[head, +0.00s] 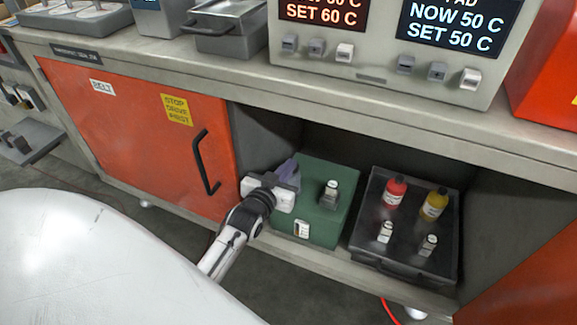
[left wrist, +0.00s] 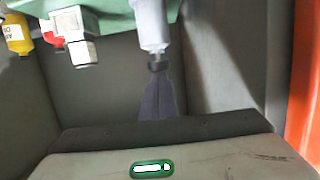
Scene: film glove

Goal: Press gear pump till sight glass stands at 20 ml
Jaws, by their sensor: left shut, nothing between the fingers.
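A green box (head: 318,222), apparently the pump unit, sits in the open bay under the counter. It carries a small grey block with a pale top (head: 330,193) and a white marked plate (head: 301,229) on its front; no level is readable. My left gripper (head: 290,168) is shut and empty at the box's left side. In the left wrist view its tapered grey-purple fingers (left wrist: 158,95) meet or nearly meet the dark-ringed end of a pale cylinder (left wrist: 151,25) beside the green surface (left wrist: 115,8); contact is unclear. My right gripper is out of view.
A dark tray (head: 375,250) right of the box bears a red bottle (head: 394,192), a yellow bottle (head: 434,205) and two small grey blocks. The counter edge (head: 400,135) overhangs the bay. An orange door (head: 140,135) with a black handle (head: 203,160) stands left.

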